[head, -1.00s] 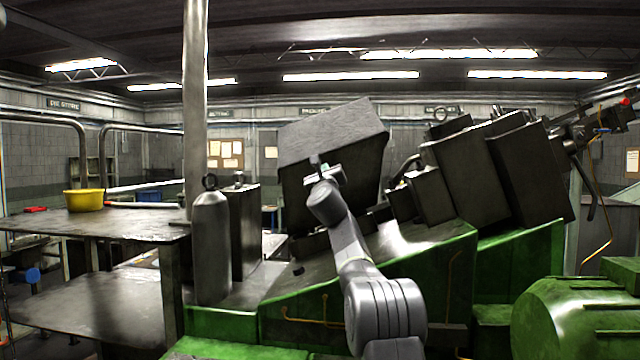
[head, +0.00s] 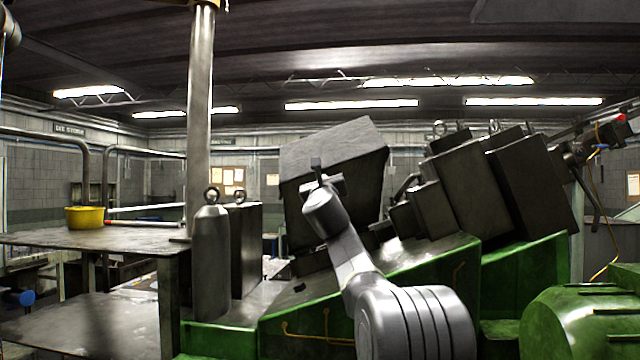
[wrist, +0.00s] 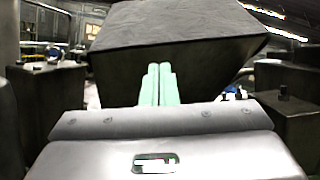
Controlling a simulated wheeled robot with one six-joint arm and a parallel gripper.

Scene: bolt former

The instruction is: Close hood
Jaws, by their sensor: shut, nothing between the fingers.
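The hood (head: 335,150) is a dark grey metal box, tilted, standing raised over the sloped green machine in the middle of the head view. In the wrist view, the hood (wrist: 180,35) fills the upper middle, with its lower face and front edge towards me. My gripper (wrist: 158,85) is shut and empty, its two pale green fingers together and pointing at the hood's underside. In the head view my gripper (head: 318,168) overlaps the hood's front face. I cannot tell whether the fingertips touch it. The hood's hinge is hidden.
A grey cylinder with a ring (head: 210,245) and a dark upright block (head: 246,248) stand left of the hood. Large dark blocks (head: 470,185) stand right of it. A vertical post (head: 199,110) rises at left.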

